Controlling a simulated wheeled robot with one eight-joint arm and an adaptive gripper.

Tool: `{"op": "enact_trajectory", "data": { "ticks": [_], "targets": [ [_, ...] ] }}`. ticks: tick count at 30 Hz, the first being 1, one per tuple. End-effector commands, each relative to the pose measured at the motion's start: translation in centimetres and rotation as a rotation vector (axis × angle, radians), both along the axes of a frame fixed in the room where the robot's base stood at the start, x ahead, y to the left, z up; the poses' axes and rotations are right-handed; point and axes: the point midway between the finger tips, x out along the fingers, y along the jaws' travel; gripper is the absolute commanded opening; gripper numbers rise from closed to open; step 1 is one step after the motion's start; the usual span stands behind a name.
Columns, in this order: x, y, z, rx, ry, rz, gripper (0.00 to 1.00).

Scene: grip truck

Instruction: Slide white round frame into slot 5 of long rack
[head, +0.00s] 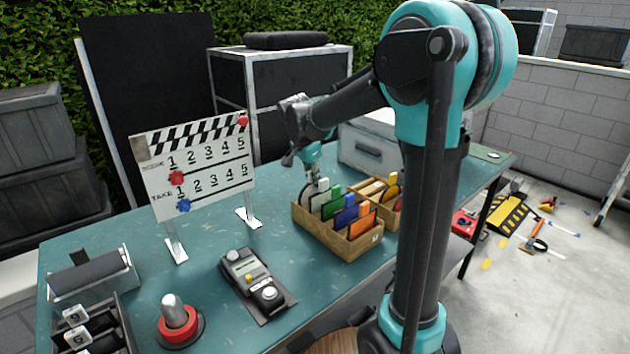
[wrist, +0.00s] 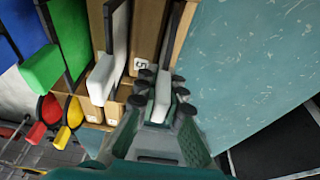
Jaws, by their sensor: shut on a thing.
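The long rack (head: 338,241) is a wooden box on the teal table, holding dark frames with coloured tabs. My gripper (head: 311,183) is at its far-left end, pointing down. In the wrist view my gripper (wrist: 161,94) is shut on the white tab (wrist: 161,104) of the white round frame. Its dark plate (wrist: 172,42) lines up with the end compartment beside the label 5 (wrist: 140,64). How deep it sits is hidden. Another white tab (wrist: 103,80), on a dark plate, is one compartment to the left.
Green (wrist: 42,68), blue (head: 345,218) and orange (head: 362,224) tabs fill other compartments. A second wooden rack (head: 372,188) with yellow and red tabs stands behind. A clapperboard (head: 205,172) stands left; a control box (head: 255,285) lies in front. Bare table (wrist: 245,60) lies beyond the rack's end.

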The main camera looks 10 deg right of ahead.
Motion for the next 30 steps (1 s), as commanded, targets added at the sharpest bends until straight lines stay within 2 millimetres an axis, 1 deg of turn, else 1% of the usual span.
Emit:
{"op": "enact_trajectory", "data": {
  "ticks": [9, 10, 15, 25, 28, 30],
  "targets": [
    [0.0, 0.0, -0.8, 0.0, 0.0, 0.0, 0.0],
    [0.0, 0.0, -0.8, 0.0, 0.0, 0.0, 0.11],
    [0.0, 0.0, -0.8, 0.0, 0.0, 0.0, 0.32],
    [-0.1, 0.0, -0.6, 0.0, 0.0, 0.0, 0.32],
    [-0.2, 0.2, 0.2, 0.0, 0.0, 0.001, 0.32],
    [-0.3, 0.5, 1.2, 0.0, 0.0, 0.001, 0.32]
  ]
}}
